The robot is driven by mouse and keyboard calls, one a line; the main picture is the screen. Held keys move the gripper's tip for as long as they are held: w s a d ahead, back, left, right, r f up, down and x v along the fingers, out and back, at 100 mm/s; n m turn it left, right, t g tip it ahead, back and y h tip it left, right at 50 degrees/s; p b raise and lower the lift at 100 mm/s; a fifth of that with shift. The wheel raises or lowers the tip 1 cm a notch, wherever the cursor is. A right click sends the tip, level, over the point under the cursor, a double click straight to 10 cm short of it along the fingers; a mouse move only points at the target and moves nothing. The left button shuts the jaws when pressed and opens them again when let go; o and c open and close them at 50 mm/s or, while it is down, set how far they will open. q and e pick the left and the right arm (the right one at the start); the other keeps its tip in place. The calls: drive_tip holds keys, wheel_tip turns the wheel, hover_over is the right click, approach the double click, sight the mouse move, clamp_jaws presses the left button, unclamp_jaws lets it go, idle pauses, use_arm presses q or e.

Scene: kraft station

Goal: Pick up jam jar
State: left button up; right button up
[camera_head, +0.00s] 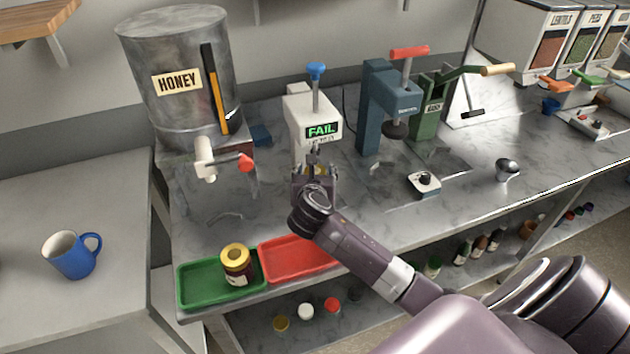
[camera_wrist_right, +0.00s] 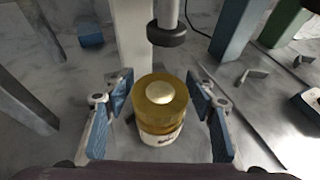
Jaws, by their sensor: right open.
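A jar with a yellow lid (camera_wrist_right: 160,118) stands upright below the press of the white testing machine (camera_head: 312,112), whose display reads FAIL. My right gripper (camera_head: 316,168) reaches in at the front of this machine and mostly hides that jar in the head view. In the right wrist view, its blue-padded fingers (camera_wrist_right: 158,98) are open, one on each side of the jar, with gaps visible. A second jar, dark with a yellow lid (camera_head: 236,263), stands in the green tray (camera_head: 190,292). My left gripper is not in view.
A red tray (camera_head: 290,262) sits beside the green tray at the counter's front edge. The honey tank (camera_head: 178,105) stands on the left, and a blue press (camera_head: 373,105) stands right of the testing machine. A blue mug (camera_head: 73,258) is on the left table.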

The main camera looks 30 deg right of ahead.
drive_tip(key=x, duration=0.3)
drive_tip(key=shift+w+d, duration=0.1)
drive_tip(key=shift+w, duration=0.05)
clamp_jaws()
drive_tip(key=shift+r, duration=0.1)
